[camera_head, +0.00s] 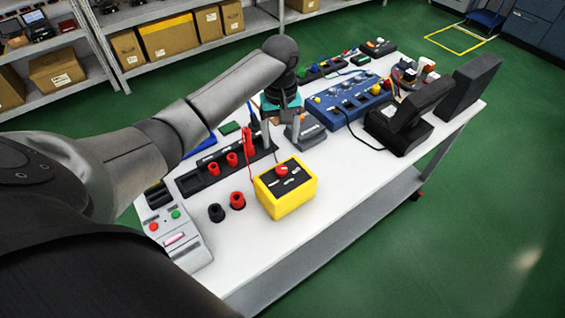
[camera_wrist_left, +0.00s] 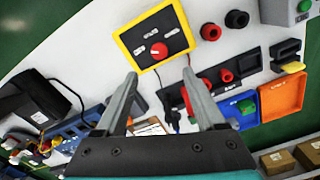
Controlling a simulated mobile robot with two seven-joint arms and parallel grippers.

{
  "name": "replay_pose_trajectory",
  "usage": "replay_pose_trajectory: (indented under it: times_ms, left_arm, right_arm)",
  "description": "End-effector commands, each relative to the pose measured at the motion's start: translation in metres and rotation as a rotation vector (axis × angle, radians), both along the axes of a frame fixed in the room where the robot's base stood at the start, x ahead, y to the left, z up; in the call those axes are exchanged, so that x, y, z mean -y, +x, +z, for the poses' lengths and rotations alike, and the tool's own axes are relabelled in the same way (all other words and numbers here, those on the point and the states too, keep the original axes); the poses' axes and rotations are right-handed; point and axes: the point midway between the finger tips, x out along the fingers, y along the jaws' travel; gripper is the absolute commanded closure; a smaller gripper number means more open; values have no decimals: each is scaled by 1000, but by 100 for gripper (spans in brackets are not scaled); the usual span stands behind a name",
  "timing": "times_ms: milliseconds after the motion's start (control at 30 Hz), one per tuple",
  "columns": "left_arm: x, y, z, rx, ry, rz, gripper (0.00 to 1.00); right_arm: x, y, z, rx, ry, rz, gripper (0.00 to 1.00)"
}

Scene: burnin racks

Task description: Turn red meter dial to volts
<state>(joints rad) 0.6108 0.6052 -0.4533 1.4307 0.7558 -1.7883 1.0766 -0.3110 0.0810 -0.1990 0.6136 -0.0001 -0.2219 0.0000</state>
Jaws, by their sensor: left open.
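The yellow meter box (camera_head: 286,200) stands on the white bench, with a dark top face and a red dial (camera_head: 282,170). In the left wrist view the meter (camera_wrist_left: 126,43) is at the top centre. Its dial (camera_wrist_left: 159,50) has white labels around it, too small to read, so I cannot tell its setting. My left gripper (camera_head: 281,128) points down behind the meter in the head view. Its fingers (camera_wrist_left: 160,76) are apart and empty, and the dial lies beyond their tips, not between them. My right gripper is in neither view.
Red and black sockets (camera_head: 237,201) stand left of the meter, near a grey button panel (camera_head: 178,238). A black strip with red posts (camera_head: 232,160) lies behind. A blue panel (camera_head: 350,107) and black device (camera_head: 398,130) are to the right. The bench front (camera_head: 300,239) is clear.

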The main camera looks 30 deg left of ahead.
Motion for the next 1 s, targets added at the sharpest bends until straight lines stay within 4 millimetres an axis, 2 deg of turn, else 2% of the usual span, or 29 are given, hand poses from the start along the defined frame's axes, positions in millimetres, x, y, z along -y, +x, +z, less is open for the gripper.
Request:
replay_pose_trajectory:
  times_ms: [33,133,300,500,700,967,1000]
  left_arm:
    - [0,-1,-13,-5,1,0,28]
    - [1,-1,-36,-4,-1,-2,28]
    - [0,-1,-72,-2,1,-2,28]
    - [1,0,-102,-1,-1,-2,28]
    - [0,0,-112,1,0,-3,28]
    - [1,0,-113,2,1,-4,28]
    - [1,0,-113,1,0,-4,33]
  right_arm:
    - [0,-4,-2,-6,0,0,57]
    - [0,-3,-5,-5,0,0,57]
    - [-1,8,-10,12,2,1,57]
    - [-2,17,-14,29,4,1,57]
    - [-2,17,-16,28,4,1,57]
    - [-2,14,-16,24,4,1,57]
    - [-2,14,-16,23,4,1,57]
